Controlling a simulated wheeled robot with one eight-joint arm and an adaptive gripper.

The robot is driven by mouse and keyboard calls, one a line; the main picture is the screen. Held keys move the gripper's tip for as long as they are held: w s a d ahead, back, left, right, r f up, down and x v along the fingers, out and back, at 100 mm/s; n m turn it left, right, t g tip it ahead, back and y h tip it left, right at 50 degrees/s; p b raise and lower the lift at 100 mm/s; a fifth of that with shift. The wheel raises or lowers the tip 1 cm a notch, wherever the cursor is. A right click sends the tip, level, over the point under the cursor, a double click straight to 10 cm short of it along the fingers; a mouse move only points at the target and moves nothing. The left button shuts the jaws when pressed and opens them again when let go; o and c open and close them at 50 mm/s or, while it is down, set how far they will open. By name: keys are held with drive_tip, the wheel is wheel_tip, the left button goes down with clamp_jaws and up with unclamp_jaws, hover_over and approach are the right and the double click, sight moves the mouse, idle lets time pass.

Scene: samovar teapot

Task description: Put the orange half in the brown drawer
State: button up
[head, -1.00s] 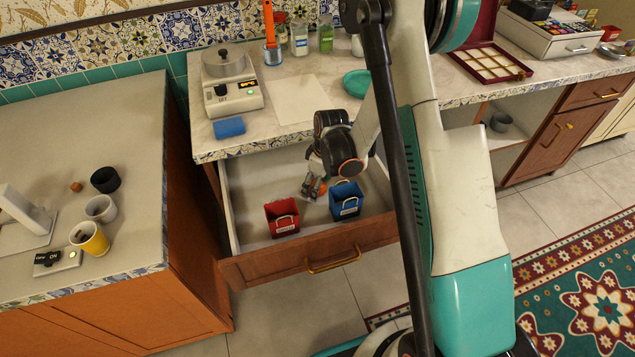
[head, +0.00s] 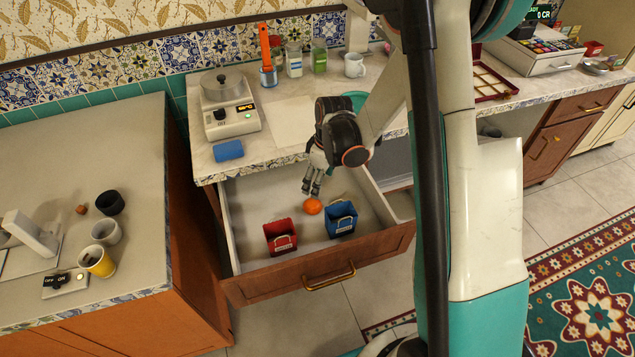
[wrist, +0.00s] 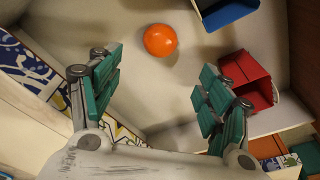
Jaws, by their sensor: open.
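The orange half (head: 313,206) lies on the floor of the open brown drawer (head: 262,203), between the red bin and the blue bin and a little behind them. It also shows in the wrist view (wrist: 160,40), rounded side towards the camera, ahead of the fingers. My gripper (head: 312,187) hangs just above and behind it inside the drawer's outline.
A red bin (head: 280,237) and a blue bin (head: 341,218) stand in the drawer near its front panel. The countertop above holds a scale-like device (head: 228,118) and a blue block (head: 228,150). The drawer's left part is clear.

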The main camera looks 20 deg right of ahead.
drive_tip(key=s+r+m+t, duration=0.1)
drive_tip(key=s+r, duration=0.2)
drive_tip(key=r, duration=0.3)
drive_tip(key=s+a+r+m+t, duration=0.1)
drive_tip(key=s+r+m, duration=0.1)
drive_tip(key=r, duration=0.4)
drive_tip(key=s+r+m+t, duration=0.1)
drive_tip(key=s+r, duration=0.2)
drive_tip(key=r, duration=0.3)
drive_tip(key=s+r+m+t, duration=0.1)
drive_tip(key=s+r+m, duration=0.1)
drive_tip(key=s, duration=0.5)
drive_tip(key=s+r+m+t+h, duration=0.1)
drive_tip(key=s+r+m+t, duration=0.1)
drive_tip(key=s+r, duration=0.3)
drive_tip(key=shift+s+a+r+m, duration=0.3)
drive_tip(key=shift+s+m, duration=0.2)
drive_tip(key=shift+s, duration=0.35)
